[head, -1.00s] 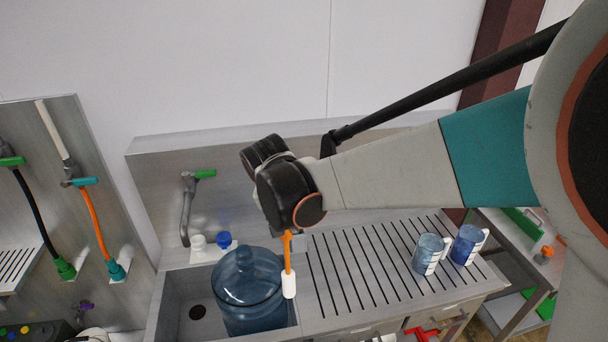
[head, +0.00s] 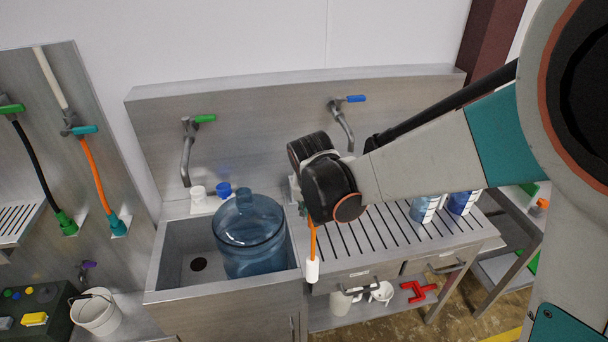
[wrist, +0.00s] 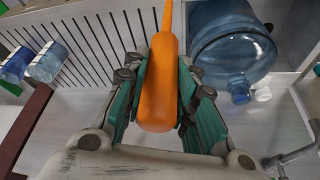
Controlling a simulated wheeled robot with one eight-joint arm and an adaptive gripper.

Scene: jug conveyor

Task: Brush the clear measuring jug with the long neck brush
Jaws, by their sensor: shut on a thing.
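My gripper (wrist: 158,78) is shut on the orange handle of the long neck brush (wrist: 158,95). In the head view the brush (head: 313,268) hangs down, its white head in front of the counter's front edge, near the sink's right side. Two measuring jugs stand on the ribbed drainboard to the right of my gripper. The paler, clear-looking jug (head: 424,210) is on the left; the bluer jug (head: 462,202) is beside it. Part of the jugs is hidden by my arm in the head view. The brush is apart from both jugs.
A large blue water bottle (head: 249,240) stands in the sink (head: 168,262), left of the brush. Taps rise at the back. The ribbed drainboard (head: 370,240) is clear left of the jugs.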

